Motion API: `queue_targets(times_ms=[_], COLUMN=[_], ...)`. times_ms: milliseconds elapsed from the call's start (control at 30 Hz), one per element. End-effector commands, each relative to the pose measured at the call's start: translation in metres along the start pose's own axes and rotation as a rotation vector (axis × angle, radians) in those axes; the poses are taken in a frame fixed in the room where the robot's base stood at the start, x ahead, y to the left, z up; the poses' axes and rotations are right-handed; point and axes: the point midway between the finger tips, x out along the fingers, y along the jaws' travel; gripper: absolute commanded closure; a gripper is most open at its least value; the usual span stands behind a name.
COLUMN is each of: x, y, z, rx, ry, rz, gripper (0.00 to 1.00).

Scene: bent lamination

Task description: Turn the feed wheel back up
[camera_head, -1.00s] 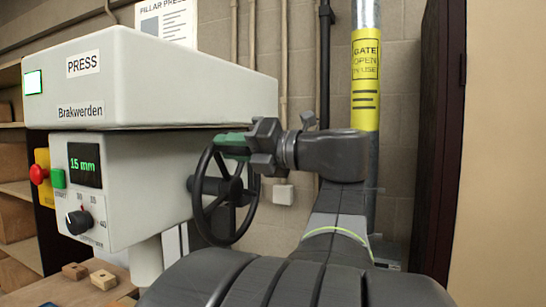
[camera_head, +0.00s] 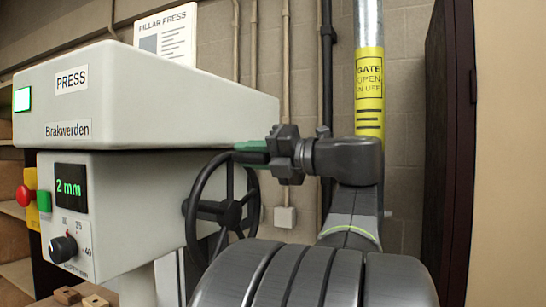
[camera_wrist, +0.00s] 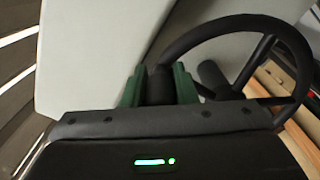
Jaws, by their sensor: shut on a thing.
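The black spoked feed wheel (camera_head: 190,222) sits on the right side of the pale press (camera_head: 130,105). My gripper (camera_head: 252,151) is at the wheel's upper right rim, with its green fingers shut on it. In the wrist view the green fingers (camera_wrist: 160,88) close on either side of the dark rim, and the wheel (camera_wrist: 290,45) curves away to the right. The press display (camera_head: 71,187) reads 2 mm in green. Part of the rim at the grip is hidden by my fingers.
A red button (camera_head: 23,195), a green button (camera_head: 44,201) and a black dial (camera_head: 62,249) are on the press front. Wooden blocks (camera_head: 95,302) lie below. A yellow-labelled post (camera_head: 369,85) and pipes stand behind my arm. A dark door edge (camera_head: 450,150) is at right.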

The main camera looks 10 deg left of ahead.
Motion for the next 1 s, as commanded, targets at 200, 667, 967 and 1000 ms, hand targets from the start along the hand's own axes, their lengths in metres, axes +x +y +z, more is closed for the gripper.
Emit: queue_targets(times_ms=[200,667,967,1000], x=[0.0003,0.0004,0.0004,0.0004], y=[-0.0105,-0.0131,-0.0135,-0.0135], z=[0.0004,0.0001,0.0,-0.0001], rx=[0.011,0.014,0.015,0.015], ry=[0.003,0.005,0.005,0.005], rz=[-0.008,-0.009,-0.009,-0.009], gripper=[1.0,1.0,1.0,1.0])
